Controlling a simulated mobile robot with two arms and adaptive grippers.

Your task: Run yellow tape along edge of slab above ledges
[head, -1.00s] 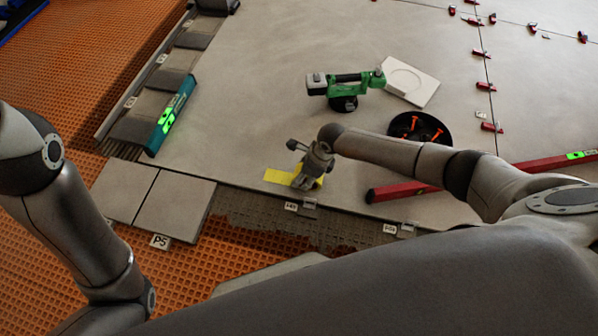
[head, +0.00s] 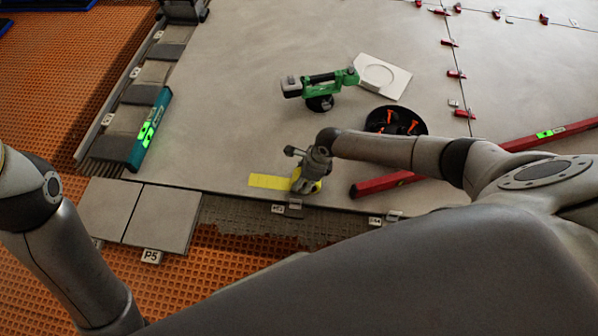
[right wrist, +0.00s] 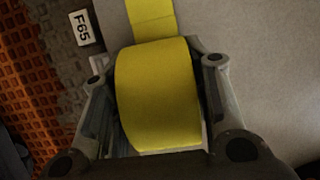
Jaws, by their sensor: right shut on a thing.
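A large grey slab (head: 240,110) has its near edge running across the middle of the head view. A yellow tape strip (head: 268,181) lies flat on it along that edge. Small metal ledges (head: 294,204) stick out below the edge, with another ledge (head: 393,215) further right. My right gripper (head: 310,181) is shut on the yellow tape roll (right wrist: 158,98), low over the edge at the strip's right end. In the right wrist view the strip (right wrist: 152,14) runs away from the roll. My left arm shows at the left; its gripper is out of view.
Two small tiles (head: 158,215) lie left of the slab's near edge. A teal level (head: 149,130), a green suction lifter (head: 320,86), a black dish (head: 397,121) and a red level (head: 480,158) rest on the slab. Orange grid matting (head: 215,262) borders it.

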